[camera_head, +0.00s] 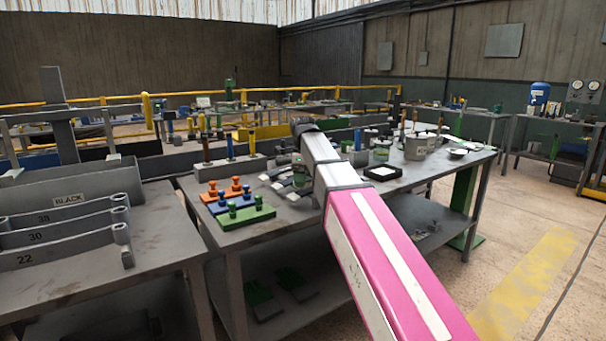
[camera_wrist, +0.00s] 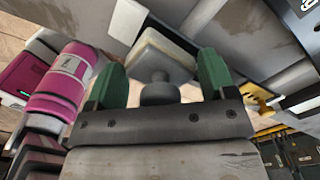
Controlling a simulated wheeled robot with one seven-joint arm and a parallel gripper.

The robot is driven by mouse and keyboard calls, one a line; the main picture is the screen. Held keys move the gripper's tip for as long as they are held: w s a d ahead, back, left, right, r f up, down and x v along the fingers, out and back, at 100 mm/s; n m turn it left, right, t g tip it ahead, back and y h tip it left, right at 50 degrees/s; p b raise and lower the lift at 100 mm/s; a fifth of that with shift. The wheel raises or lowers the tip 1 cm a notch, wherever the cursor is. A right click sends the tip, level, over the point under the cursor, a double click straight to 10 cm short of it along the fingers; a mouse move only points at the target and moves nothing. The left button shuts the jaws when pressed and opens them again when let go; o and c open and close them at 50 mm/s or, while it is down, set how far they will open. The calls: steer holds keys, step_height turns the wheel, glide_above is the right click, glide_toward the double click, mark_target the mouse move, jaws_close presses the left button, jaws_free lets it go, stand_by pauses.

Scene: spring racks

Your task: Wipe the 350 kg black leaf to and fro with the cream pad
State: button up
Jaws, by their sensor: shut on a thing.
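My gripper (camera_wrist: 160,68) shows in the wrist view with a green fingertip on each side of a dark knob. It is shut on the knob of the cream pad (camera_wrist: 158,52), a pale block beyond the fingertips. In the head view my arm reaches over the middle table, and the gripper and pad cannot be made out clearly there. I cannot read a 350 kg mark anywhere, so I cannot tell which leaf is the 350 kg black one. Whether the pad touches a surface is unclear.
At the left, a grey rack labelled BLACK (camera_head: 110,180) stands behind curled leaves marked 38, 30 and 22 (camera_head: 60,235). Orange, blue and green knobbed blocks (camera_head: 246,217) sit on the middle table (camera_head: 300,232). A black-rimmed white tray (camera_head: 384,173) and grey pot (camera_head: 418,147) stand right.

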steer(key=shift+f, duration=0.7)
stand_by(0.7)
